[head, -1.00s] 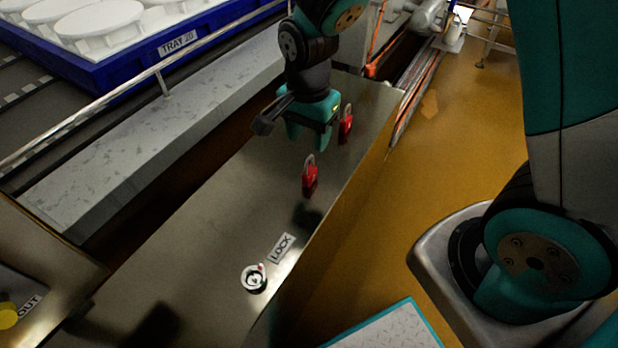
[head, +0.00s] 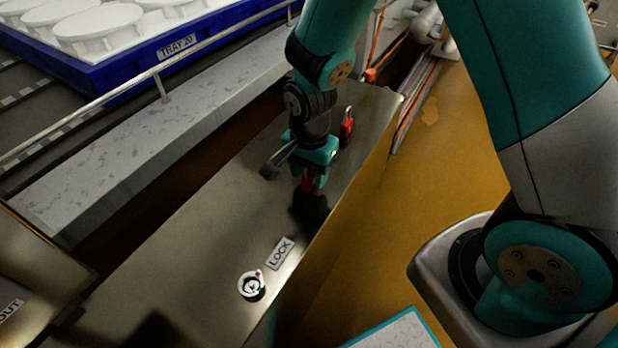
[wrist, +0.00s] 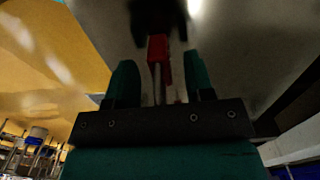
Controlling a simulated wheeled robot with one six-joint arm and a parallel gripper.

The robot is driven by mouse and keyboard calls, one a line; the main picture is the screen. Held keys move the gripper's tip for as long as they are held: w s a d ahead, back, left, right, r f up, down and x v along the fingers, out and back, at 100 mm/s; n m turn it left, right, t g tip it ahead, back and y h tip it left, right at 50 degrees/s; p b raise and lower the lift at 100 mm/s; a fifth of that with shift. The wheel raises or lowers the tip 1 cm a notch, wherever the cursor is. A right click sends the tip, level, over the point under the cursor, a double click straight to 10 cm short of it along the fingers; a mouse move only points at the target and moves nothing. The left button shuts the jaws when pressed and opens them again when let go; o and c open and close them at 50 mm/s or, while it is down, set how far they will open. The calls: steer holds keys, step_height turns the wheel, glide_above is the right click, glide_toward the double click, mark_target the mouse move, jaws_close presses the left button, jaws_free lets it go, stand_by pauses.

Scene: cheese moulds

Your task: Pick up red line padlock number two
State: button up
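Two red padlocks are on the metal bench top. The nearer padlock (head: 308,184) is mostly hidden under my gripper (head: 312,174) in the head view. In the wrist view this padlock (wrist: 158,47) shows beyond and between my fingertips (wrist: 160,75), its pale shackle towards the palm. The fingers are apart, with a gap on each side of the padlock. The other padlock (head: 347,128) stands farther back, just right of my gripper, its shackle up. I cannot read a number on either one.
A "LOCK" label (head: 280,253) and a round white fitting (head: 252,286) are on the near part of the bench top (head: 190,265). A rail (head: 160,84) and a blue crate marked "TRAY 20" (head: 120,72) are to the left. The bench's right edge drops to an orange floor.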

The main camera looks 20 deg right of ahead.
jaws_close()
steer(key=shift+r, duration=0.1)
